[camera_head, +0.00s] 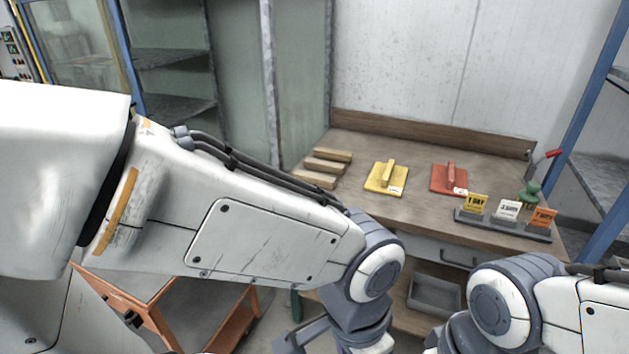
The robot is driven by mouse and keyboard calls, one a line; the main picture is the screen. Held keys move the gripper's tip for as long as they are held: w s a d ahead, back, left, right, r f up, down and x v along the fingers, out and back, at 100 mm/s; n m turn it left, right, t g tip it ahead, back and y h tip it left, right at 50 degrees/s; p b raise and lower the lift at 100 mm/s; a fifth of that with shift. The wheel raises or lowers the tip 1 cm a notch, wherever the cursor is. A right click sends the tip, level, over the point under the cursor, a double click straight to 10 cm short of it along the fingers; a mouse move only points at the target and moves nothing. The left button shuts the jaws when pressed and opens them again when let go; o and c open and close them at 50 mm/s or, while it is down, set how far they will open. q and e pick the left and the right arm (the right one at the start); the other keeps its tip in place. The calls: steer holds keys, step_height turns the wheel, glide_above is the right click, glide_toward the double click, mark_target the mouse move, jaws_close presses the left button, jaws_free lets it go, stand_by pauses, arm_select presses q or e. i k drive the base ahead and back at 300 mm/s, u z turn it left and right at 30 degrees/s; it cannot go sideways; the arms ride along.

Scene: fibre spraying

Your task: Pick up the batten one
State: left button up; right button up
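Three pale wooden battens lie at the left end of the workbench, one behind another. The back batten (333,155), the middle batten (324,166) and the front batten (314,179) lie roughly parallel with small gaps between them. I cannot tell any label on them. My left arm crosses the picture from the left, in front of and below the battens, and its wrist runs out at the bottom edge. My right arm comes in at the lower right. Neither gripper's fingertips show, so I cannot see what they hold. Nothing touches the battens.
The bench (400,215) also holds a yellow float (383,181), a red float (447,181), a rack of day tags (503,224) and a green tool with a red handle (530,190). A grey tray (434,294) sits below. An orange-framed cart (237,322) stands lower left.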

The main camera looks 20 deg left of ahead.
mark_target(324, 182)
steer(key=z, duration=0.15)
steer(key=i, duration=1.65)
steer(key=u, duration=2.4)
